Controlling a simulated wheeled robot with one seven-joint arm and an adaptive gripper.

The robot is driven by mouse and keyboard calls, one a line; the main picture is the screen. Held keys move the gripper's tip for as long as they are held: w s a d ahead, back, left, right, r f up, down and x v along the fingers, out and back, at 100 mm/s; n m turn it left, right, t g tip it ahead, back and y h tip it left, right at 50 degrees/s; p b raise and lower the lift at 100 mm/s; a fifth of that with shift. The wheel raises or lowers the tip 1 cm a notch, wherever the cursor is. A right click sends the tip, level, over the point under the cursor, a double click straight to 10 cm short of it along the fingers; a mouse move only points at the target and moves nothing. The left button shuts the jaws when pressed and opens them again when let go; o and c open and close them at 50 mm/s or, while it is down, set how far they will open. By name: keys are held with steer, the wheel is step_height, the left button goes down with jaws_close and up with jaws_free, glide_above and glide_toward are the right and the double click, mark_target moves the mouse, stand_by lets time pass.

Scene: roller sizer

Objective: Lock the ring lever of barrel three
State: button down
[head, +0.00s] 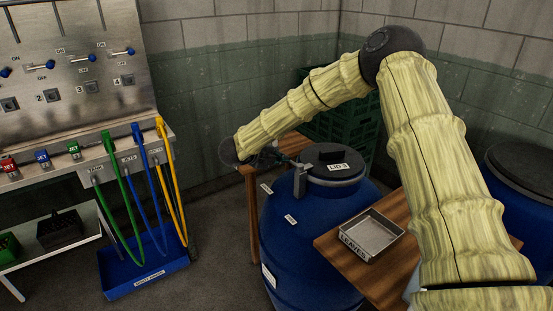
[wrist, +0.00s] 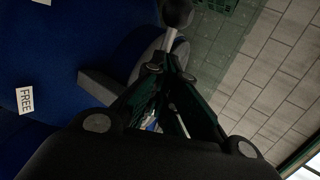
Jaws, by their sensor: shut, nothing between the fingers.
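Barrel three is the blue barrel (head: 290,245) in the middle of the head view, closed by a black lid (head: 318,157) with a "LID 3" label. A grey metal ring (head: 345,181) runs around its rim, with a grey bracket (head: 299,183) on the near left side. My gripper (head: 279,158) is at the left of the rim, small and dark there. In the wrist view my gripper (wrist: 167,72) has its fingertips together, close to a metal lever rod with a black knob (wrist: 177,12). Whether the tips touch the lever, I cannot tell. A "FREE" label (wrist: 25,99) shows on the blue barrel.
A wooden table with a metal tray (head: 372,237) labelled "LEAVES" stands right of the barrel. Another blue barrel (head: 520,185) is at the far right. Green crates (head: 345,125) stand behind. A panel with hoses and a blue tray (head: 145,275) is at the left.

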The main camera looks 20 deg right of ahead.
stand_by(0.4)
steer(key=w+b+v, duration=0.1)
steer(key=v, duration=1.3)
steer(key=shift+a, duration=0.15)
